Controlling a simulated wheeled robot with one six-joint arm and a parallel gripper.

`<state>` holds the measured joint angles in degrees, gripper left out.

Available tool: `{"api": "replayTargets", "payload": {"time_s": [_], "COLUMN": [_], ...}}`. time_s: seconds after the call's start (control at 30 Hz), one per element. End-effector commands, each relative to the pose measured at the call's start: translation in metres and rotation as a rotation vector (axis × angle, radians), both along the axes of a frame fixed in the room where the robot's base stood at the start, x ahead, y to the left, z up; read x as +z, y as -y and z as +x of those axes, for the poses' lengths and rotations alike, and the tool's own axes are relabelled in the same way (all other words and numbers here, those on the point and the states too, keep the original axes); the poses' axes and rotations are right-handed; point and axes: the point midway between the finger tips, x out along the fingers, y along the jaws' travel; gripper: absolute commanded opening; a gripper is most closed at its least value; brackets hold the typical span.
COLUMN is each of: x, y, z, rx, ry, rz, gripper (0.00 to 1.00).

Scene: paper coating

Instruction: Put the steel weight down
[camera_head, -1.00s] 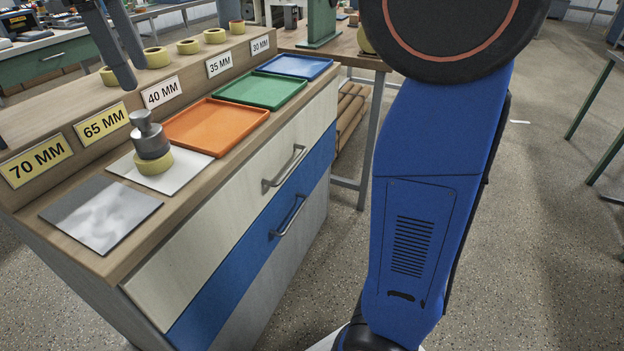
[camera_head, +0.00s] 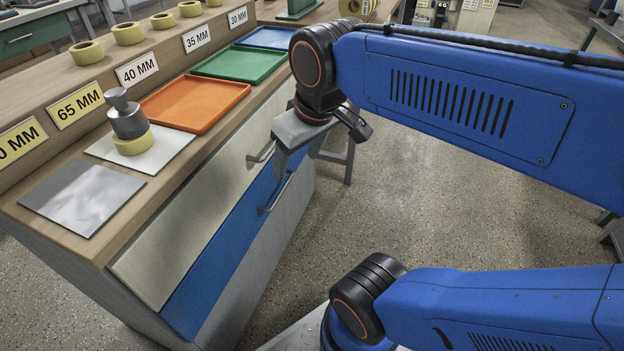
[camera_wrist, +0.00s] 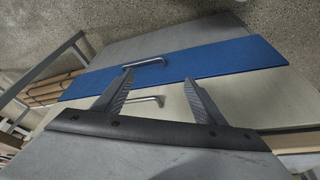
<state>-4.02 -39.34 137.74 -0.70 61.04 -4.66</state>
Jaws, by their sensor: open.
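The steel weight (camera_head: 126,115), a grey cylinder with a knob on top, stands upright on a yellow tape roll (camera_head: 133,144). The roll rests on a white sheet (camera_head: 165,152) on the cabinet top. My gripper (camera_head: 297,178) is in front of the cabinet's drawers, to the right of the weight and apart from it. In the wrist view my gripper (camera_wrist: 162,92) has its two fingers spread, with nothing between them. The weight is out of the wrist view.
A grey metal plate (camera_head: 82,196) lies at the cabinet's near left. Orange (camera_head: 194,103), green (camera_head: 240,66) and blue (camera_head: 268,38) trays line the top behind the weight. Several tape rolls stand on the raised shelf above size labels. Drawer handles (camera_head: 276,193) stick out near my gripper.

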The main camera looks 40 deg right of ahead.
Motion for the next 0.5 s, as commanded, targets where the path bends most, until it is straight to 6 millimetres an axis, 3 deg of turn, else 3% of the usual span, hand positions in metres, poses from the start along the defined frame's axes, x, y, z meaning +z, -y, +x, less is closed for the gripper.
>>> {"api": "replayTargets", "payload": {"time_s": [0.1, 0.2, 0.5], "x": [-0.029, -0.042, -0.048], "y": [0.01, 0.013, 0.015], "z": [-0.018, -0.026, -0.029], "rx": [-0.085, -0.127, -0.146], "ry": [0.03, 0.047, 0.055], "rz": [0.024, 0.037, 0.044], "gripper": [0.64, 0.64, 0.64]}}
